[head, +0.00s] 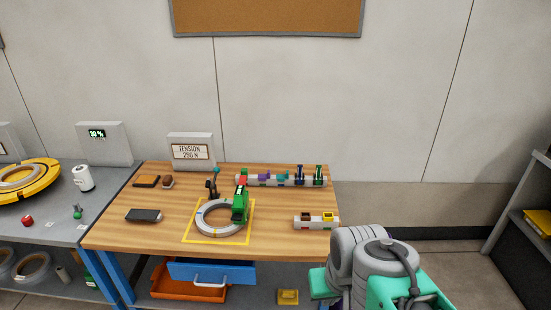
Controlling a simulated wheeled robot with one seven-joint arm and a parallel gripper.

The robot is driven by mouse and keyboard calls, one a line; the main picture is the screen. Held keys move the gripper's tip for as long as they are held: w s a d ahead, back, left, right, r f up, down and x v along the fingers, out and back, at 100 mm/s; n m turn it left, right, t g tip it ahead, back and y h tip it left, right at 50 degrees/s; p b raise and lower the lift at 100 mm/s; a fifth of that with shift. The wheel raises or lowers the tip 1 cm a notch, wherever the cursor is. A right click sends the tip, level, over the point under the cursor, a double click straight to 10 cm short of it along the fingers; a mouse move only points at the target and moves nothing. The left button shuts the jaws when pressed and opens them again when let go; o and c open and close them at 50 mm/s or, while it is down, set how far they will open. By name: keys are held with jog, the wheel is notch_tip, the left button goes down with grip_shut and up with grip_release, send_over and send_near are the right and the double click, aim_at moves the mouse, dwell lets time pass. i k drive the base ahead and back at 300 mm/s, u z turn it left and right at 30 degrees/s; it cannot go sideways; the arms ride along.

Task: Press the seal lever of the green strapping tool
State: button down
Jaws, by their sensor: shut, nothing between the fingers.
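The green strapping tool (240,208) stands upright at the right side of a grey coil (203,229) on the wooden table. A red part (242,180) shows at the top of the tool; I cannot tell for sure whether it is the seal lever. The coil lies flat inside a yellow outlined square (188,240). My arm shows at the lower right, in front of the table's right end and apart from the tool. My gripper is not in view.
The wooden table (170,208) also bears a black box (143,215), a small dark stand (212,188), a rack of coloured tools (285,180) and a grey block with small coloured pieces (316,222). A tension sign (191,151) stands behind. An open blue drawer (212,272) sits below.

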aim_at(242, 179)
jog(key=u, duration=0.2)
jog(key=i, duration=0.7)
jog(key=u, duration=0.95)
jog(key=i, duration=0.3)
jog(key=u, duration=0.35)
